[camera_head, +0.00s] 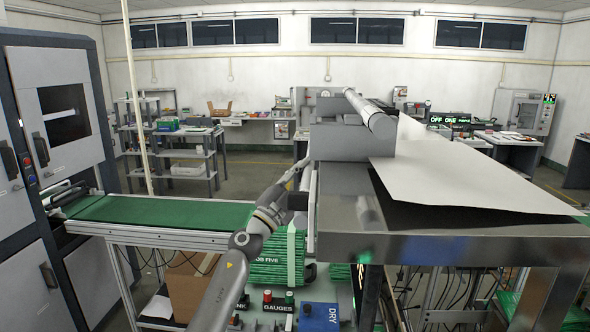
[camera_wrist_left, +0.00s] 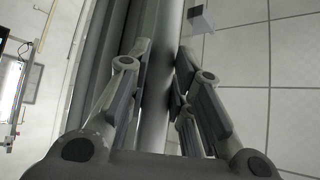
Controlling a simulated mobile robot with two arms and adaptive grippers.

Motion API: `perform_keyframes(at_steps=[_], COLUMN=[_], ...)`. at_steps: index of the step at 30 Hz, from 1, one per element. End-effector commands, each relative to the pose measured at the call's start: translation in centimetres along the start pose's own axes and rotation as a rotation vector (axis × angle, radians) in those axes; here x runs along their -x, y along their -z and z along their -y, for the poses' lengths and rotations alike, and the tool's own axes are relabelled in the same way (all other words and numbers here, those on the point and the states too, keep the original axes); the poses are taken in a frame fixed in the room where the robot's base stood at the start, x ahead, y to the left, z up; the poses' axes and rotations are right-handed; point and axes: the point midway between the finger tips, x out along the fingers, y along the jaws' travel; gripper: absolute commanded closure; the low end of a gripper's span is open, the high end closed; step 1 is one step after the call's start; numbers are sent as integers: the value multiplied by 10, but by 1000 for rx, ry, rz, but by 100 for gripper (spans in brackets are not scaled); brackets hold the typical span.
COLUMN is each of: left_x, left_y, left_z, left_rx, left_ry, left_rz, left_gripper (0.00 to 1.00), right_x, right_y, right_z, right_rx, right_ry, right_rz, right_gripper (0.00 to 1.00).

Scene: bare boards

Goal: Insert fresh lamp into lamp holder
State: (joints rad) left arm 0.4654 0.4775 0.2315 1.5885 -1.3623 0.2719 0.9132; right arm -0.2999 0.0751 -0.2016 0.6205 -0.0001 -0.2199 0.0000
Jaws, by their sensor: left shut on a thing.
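My left arm reaches up from the bottom left in the head view, and its hand (camera_head: 298,172) is at the left side of a grey machine housing (camera_head: 340,140); its fingertips are hard to make out there. In the left wrist view my left gripper (camera_wrist_left: 165,68) is shut on a long grey tube (camera_wrist_left: 157,120), which seems to be the lamp. The tube runs lengthwise between the fingers, beside a long grey ribbed part (camera_wrist_left: 98,62). I cannot tell whether that part is the lamp holder, or whether the tube touches it. My right gripper is not in view.
A large white sheet (camera_head: 465,170) lies over the metal machine table (camera_head: 450,248) on the right, close to the arm. A grey roller (camera_head: 372,115) lies on the housing. A green conveyor (camera_head: 165,211) and grey cabinet (camera_head: 50,130) stand left.

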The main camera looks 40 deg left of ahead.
Motion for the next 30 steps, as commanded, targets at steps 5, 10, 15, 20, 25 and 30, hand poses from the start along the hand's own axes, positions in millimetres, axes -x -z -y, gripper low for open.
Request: perform_keyframes(at_steps=[5,10,15,20,25,30], left_x=[-9,-15,-22,-27,-30,-31], left_y=[9,16,22,27,30,31], left_z=[-9,-18,-28,-35,-39,-41], left_rx=[1,1,1,1,-1,-1], left_ry=[1,1,2,1,1,1], left_rz=[0,-1,0,-1,0,0], left_gripper=[100,100,100,100,100,100], right_x=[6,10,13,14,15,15], right_y=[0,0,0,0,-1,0], right_z=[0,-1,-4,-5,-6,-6], right_rx=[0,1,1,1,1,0], right_ry=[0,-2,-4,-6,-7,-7], right_rz=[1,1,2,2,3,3], right_gripper=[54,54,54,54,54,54])
